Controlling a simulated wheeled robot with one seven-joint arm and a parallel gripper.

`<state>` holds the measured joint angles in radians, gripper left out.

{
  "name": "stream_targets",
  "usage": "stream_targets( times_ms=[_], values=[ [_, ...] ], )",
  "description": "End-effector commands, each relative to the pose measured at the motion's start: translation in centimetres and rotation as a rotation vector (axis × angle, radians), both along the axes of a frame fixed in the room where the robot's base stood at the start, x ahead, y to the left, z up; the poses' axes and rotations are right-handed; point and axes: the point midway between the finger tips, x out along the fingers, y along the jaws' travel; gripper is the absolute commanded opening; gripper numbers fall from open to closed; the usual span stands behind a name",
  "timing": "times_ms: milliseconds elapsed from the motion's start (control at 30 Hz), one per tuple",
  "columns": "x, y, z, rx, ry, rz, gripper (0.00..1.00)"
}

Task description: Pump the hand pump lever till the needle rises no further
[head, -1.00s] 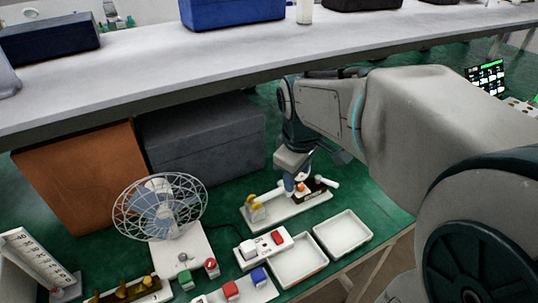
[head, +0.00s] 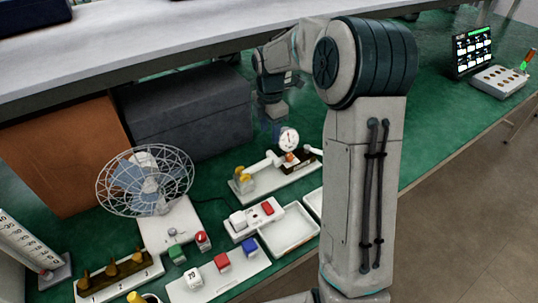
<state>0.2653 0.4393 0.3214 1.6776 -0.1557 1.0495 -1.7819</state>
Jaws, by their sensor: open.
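The hand pump stands on a white base plate (head: 275,182) on the green bench. A round white gauge (head: 289,139) with a dark needle stands above it. The needle is too small to read exactly. A yellow part (head: 242,178) sits at the left end, and a dark brown block (head: 299,160) lies under the gauge. A white lever-like bar (head: 313,150) shows at the right, partly hidden by my arm. My gripper (head: 277,131) is behind and above the pump, small and blurred, apart from the lever. It is open and seems empty.
A grey shelf (head: 130,60) overhangs the back. A wire fan (head: 146,181) and an orange box (head: 62,155) stand left. A switch block (head: 254,220), white trays (head: 290,232) and coloured cubes (head: 222,262) lie in front. Green bench is clear toward the screen (head: 473,50).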

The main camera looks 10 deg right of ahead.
Motion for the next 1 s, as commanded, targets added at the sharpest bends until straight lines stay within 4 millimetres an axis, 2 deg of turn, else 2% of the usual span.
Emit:
stream_targets(
  times_ms=[100, 300, 500, 667, 933, 967, 1000],
  values=[
    [-0.1, 0.1, -2.7, 0.001, 0.006, 0.001, 0.45],
    [-0.1, 0.1, -6.9, 0.000, 0.005, 0.000, 0.45],
    [-0.1, 0.0, -9.6, 0.000, 0.003, -0.002, 0.45],
    [-0.1, 0.0, -10.6, 0.001, 0.001, -0.002, 0.45],
    [0.0, 0.0, -10.7, 0.000, 0.000, -0.002, 0.45],
    [0.0, 0.0, -10.7, 0.000, 0.000, -0.002, 0.40],
    [0.0, 0.0, -10.7, 0.000, 0.000, -0.002, 0.29]
  ],
)
